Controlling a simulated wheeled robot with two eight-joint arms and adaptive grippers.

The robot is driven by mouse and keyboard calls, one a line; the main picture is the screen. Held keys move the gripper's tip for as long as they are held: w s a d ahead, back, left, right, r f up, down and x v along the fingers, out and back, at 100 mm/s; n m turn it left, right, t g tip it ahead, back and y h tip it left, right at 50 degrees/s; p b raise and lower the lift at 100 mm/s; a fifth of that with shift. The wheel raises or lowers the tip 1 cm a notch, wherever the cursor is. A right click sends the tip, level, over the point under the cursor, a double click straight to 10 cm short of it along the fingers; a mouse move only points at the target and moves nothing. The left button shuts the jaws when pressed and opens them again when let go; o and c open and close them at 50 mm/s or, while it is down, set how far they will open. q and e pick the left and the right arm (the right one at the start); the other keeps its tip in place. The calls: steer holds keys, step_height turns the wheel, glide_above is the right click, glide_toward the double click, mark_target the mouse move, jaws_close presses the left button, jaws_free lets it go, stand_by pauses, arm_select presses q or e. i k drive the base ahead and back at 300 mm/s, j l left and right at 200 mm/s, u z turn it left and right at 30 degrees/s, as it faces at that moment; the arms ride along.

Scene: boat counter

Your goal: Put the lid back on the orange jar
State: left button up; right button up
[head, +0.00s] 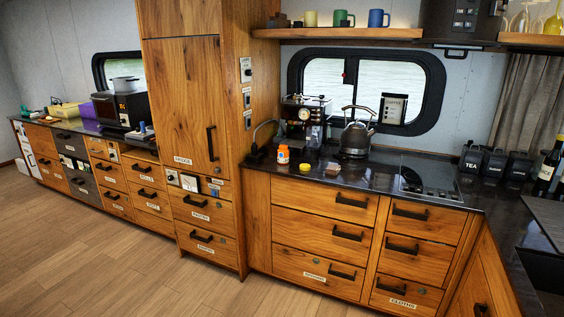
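A small orange jar (283,154) stands upright on the dark counter at the left end of the right-hand kitchen run, near the tall wooden cabinet. It has a pale patch on its front; its top is too small to make out. A small, low yellow round piece (305,167) lies on the counter just right of the jar and nearer the front edge, apart from it. It looks like a lid, but I cannot be sure. Neither of my grippers is in view.
A kettle (356,138) and a coffee machine (304,121) stand behind and to the right. A small brown block (331,165) lies right of the yellow piece. A hob (430,180) and dark canisters (493,163) are farther right. The floor (150,255) in front is clear.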

mark_target(283, 153)
steer(key=i+j+z, duration=0.2)
steer(key=i+z, duration=0.25)
steer(key=i, duration=0.4)
steer(key=i+j+z, duration=0.4)
steer(key=i+j, duration=0.15)
steer(key=i, duration=0.25)
steer(key=i+j+z, duration=0.45)
steer(key=i+j, duration=0.3)
